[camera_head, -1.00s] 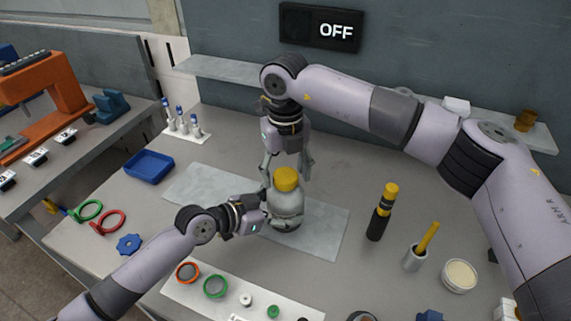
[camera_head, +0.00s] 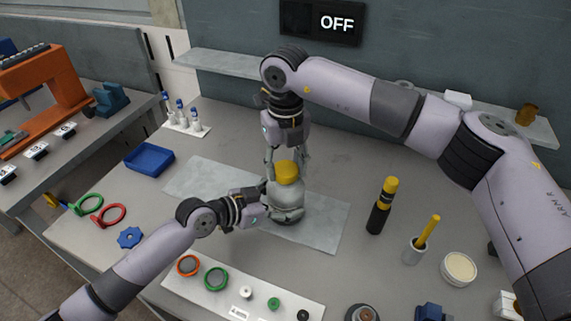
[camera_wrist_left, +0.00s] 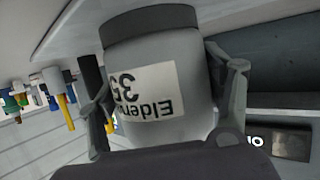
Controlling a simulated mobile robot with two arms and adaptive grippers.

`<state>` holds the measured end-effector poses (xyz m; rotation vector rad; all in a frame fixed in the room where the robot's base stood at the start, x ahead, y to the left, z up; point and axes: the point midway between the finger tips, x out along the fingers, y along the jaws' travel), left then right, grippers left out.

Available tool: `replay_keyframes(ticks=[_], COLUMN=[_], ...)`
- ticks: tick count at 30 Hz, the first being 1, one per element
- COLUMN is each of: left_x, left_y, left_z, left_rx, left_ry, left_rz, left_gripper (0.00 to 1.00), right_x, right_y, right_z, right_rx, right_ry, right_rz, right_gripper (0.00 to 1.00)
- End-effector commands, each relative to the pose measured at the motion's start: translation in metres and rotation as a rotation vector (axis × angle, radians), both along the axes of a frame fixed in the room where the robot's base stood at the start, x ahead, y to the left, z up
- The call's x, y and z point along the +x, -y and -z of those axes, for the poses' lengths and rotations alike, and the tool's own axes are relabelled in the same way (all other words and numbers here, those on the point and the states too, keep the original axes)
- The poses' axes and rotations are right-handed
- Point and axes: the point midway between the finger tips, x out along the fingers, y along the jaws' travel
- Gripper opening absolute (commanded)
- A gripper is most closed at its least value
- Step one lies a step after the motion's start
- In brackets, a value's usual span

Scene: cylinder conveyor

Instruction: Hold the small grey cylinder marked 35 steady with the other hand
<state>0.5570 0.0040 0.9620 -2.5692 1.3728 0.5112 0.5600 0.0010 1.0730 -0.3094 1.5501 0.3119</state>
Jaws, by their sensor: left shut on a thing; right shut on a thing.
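The small grey cylinder (camera_head: 287,199) stands upright on the pale mat (camera_head: 330,232) in the head view, with a yellow cap (camera_head: 287,172) on top. In the left wrist view the cylinder (camera_wrist_left: 185,60) appears upside down, its white label reading 35. My left gripper (camera_head: 266,208) is shut on the cylinder's body from the left, one finger on each side of it in the wrist view. My right gripper (camera_head: 286,160) comes from behind and above and is shut at the yellow cap. The exact contact of its fingers is partly hidden.
A blue tray (camera_head: 150,160) and red and green rings lie on the left. A black and yellow tool (camera_head: 382,206), a cup (camera_head: 414,250) with a yellow stick and a round pale dish (camera_head: 459,268) stand to the right. A white board with rings lies in front.

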Motion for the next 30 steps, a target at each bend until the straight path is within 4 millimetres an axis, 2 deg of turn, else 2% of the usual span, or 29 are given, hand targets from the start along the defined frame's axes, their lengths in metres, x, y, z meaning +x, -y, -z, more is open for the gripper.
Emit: replay_keyframes(ticks=[5, 12, 16, 30], left_x=[-0.0003, -0.0004, -0.0004, -0.0005], left_y=[-0.0003, -0.0004, -0.0004, -0.0004], left_z=[0.0009, 0.0009, 0.0009, 0.0008], left_rx=[0.0, 0.0, 0.0, 0.0], left_ry=[-0.004, -0.004, -0.004, -0.003], left_rz=[0.0, 0.0, 0.0, 0.0], left_gripper=[0.0, 0.0, 0.0, 0.0], right_x=[0.0011, 0.0018, 0.0019, 0.0021], right_y=[0.002, 0.0024, 0.0024, 0.0026], right_z=[-0.0002, -0.0007, -0.0007, -0.0006], right_rx=[-0.004, -0.005, -0.003, -0.004], right_ry=[0.001, 0.001, 0.002, 0.001], right_rz=[-0.164, -0.637, -0.804, -0.831], right_gripper=[0.11, 0.11, 0.11, 0.11])
